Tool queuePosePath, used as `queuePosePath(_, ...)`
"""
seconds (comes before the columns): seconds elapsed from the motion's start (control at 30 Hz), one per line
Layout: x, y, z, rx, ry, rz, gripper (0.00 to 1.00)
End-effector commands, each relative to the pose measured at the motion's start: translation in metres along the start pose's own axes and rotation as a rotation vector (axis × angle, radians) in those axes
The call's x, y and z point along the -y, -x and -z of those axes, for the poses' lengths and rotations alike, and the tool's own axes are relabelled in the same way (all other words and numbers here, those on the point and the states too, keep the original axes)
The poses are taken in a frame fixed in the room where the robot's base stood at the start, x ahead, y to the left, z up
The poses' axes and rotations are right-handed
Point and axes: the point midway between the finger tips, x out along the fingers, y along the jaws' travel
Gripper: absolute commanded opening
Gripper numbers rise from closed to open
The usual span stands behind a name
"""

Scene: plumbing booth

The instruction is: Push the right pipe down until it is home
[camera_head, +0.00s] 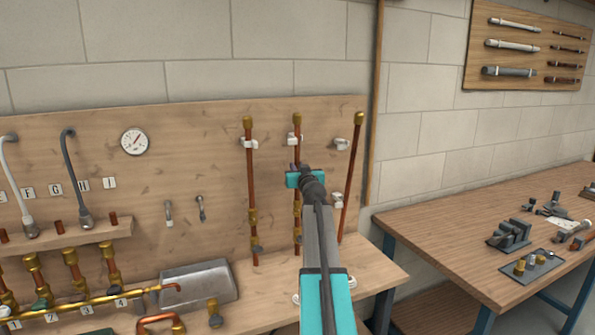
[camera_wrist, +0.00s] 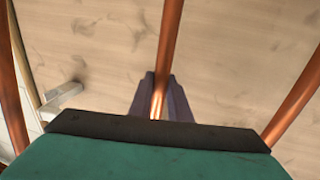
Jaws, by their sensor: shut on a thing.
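Three copper pipes stand at the wooden board. The right pipe (camera_head: 351,175) has a brass cap and leans, its top to the right, beside its white clips. In the wrist view it slants along the right edge (camera_wrist: 296,100). The middle pipe (camera_head: 297,147) stands upright; it also shows in the wrist view (camera_wrist: 170,45). My gripper (camera_head: 297,168) is shut on the middle pipe, with its dark fingers (camera_wrist: 160,97) around it. The left pipe (camera_head: 250,180) is upright.
A white clip (camera_head: 342,144) is on the board left of the right pipe. A metal box (camera_head: 198,284) and brass fittings stand on the bench at left. A wooden table (camera_head: 440,222) with tools is at right.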

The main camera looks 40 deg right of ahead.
Motion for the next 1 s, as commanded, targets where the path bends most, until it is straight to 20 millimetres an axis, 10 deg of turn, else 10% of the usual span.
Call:
queuePosePath(0.47,-0.0005,0.0010,-0.0084,0.006,0.001,0.000,0.00)
queuePosePath(0.5,-0.0005,0.0010,-0.0086,0.006,0.001,0.001,0.24)
queuePosePath(0.57,-0.0003,0.0010,-0.0081,0.006,0.001,0.001,0.34)
queuePosePath(1.0,-0.0009,0.0026,-0.0051,0.001,0.000,-0.001,0.36)
